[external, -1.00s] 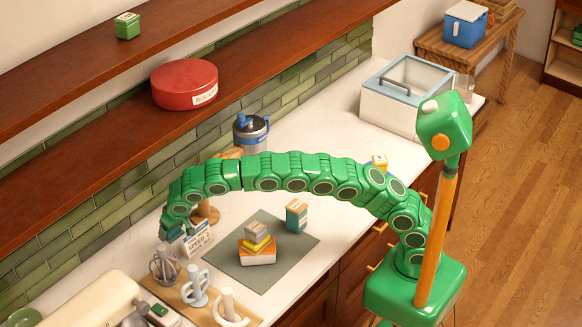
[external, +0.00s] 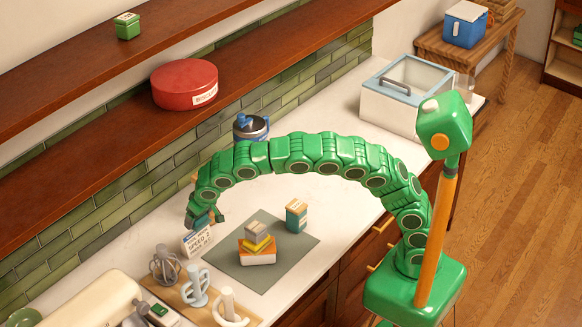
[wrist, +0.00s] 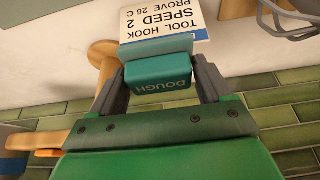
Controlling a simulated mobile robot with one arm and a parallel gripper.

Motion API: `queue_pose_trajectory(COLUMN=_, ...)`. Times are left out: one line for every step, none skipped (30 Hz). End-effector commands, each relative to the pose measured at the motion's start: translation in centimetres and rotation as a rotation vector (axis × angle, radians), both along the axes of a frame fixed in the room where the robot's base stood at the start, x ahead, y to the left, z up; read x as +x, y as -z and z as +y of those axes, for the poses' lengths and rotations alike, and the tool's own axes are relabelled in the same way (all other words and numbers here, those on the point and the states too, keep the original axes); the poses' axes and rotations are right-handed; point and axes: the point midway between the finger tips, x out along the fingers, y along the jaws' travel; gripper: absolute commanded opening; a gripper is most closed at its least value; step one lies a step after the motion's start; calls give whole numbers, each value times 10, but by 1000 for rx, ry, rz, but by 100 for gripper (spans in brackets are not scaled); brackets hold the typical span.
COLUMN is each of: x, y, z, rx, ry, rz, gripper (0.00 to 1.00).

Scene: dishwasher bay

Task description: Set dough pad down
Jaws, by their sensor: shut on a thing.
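The dough pad (wrist: 160,72) is a teal block marked "DOUGH". In the wrist view it sits between the two dark fingers of my gripper (wrist: 158,66), which is shut on it. In the external view my gripper (external: 206,217) is over the counter, by the upper left of the grey-green mat (external: 240,277), beside a white card (external: 198,241). The pad is small and partly hidden there. The card, reading "TOOL HOOK SPEED 2 PROVE 26 C" (wrist: 165,24), shows just beyond the pad. I cannot tell whether they touch.
The mat bears a stack of grey, yellow and orange-white blocks (external: 257,243) and a separate teal-and-orange block (external: 296,216). A whisk (external: 165,266) and other mixer tools (external: 196,287) stand in front of the card. The mat's lower part is bare.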

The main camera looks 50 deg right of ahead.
Motion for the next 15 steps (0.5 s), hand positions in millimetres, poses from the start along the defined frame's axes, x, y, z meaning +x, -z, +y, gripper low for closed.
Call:
queue_pose_trajectory(x=-4, y=-4, z=-2, rx=1, ry=0, rz=-2, gripper=49)
queue_pose_trajectory(x=-6, y=-5, z=-3, rx=2, ry=-1, rz=-3, gripper=49)
queue_pose_trajectory(x=-8, y=-7, z=-4, rx=2, ry=-1, rz=-4, gripper=49)
queue_pose_trajectory(x=-9, y=-8, z=-5, rx=3, ry=-1, rz=-4, gripper=49)
queue_pose_trajectory(x=-10, y=-8, z=-6, rx=3, ry=-1, rz=-4, gripper=49)
queue_pose_trajectory(x=-12, y=-9, z=-7, rx=3, ry=-1, rz=-3, gripper=49)
queue_pose_trajectory(x=-13, y=-9, z=-8, rx=3, ry=-1, rz=-3, gripper=49)
queue_pose_trajectory(x=-14, y=-9, z=-9, rx=3, ry=-1, rz=-3, gripper=49)
queue_pose_trajectory(x=-15, y=-9, z=-9, rx=3, ry=-1, rz=-2, gripper=49)
queue_pose_trajectory(x=-15, y=-9, z=-10, rx=2, ry=-1, rz=-2, gripper=49)
queue_pose_trajectory(x=-16, y=-10, z=-10, rx=2, ry=-1, rz=-2, gripper=49)
queue_pose_trajectory(x=-17, y=-10, z=-10, rx=2, ry=-1, rz=-1, gripper=49)
queue_pose_trajectory(x=-17, y=-10, z=-10, rx=1, ry=-2, rz=-2, gripper=49)
queue_pose_trajectory(x=-18, y=-10, z=-10, rx=1, ry=-2, rz=-1, gripper=49)
queue_pose_trajectory(x=-21, y=-9, z=-9, rx=1, ry=-3, rz=-1, gripper=49)
